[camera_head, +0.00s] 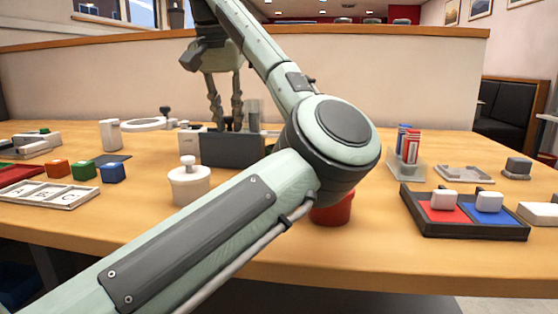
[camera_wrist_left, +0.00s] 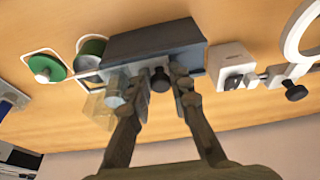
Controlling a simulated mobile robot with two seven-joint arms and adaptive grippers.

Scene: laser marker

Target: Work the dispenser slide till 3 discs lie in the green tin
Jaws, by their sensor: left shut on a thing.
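The dispenser (camera_head: 232,150) is a dark grey block on the table, and it also fills the upper middle of the left wrist view (camera_wrist_left: 150,42). A clear tube (camera_head: 252,115) stands beside my fingers. My left gripper (camera_head: 226,126) reaches down at the dispenser; in the left wrist view its fingertips (camera_wrist_left: 168,78) are shut on the slide's black knob (camera_wrist_left: 160,82). A green tin (camera_wrist_left: 93,48) stands close to the dispenser's end in the left wrist view; my arm hides it in the head view. I cannot tell what lies in it. My right gripper is not in view.
A green lid-like disc with a pale knob (camera_wrist_left: 45,68) lies beyond the tin. A white knobbed jar (camera_head: 188,185) and a red cup (camera_head: 333,211) stand in front. Coloured blocks (camera_head: 84,170) are at left, a dark tray (camera_head: 465,215) at right. A partition (camera_head: 420,80) closes the back.

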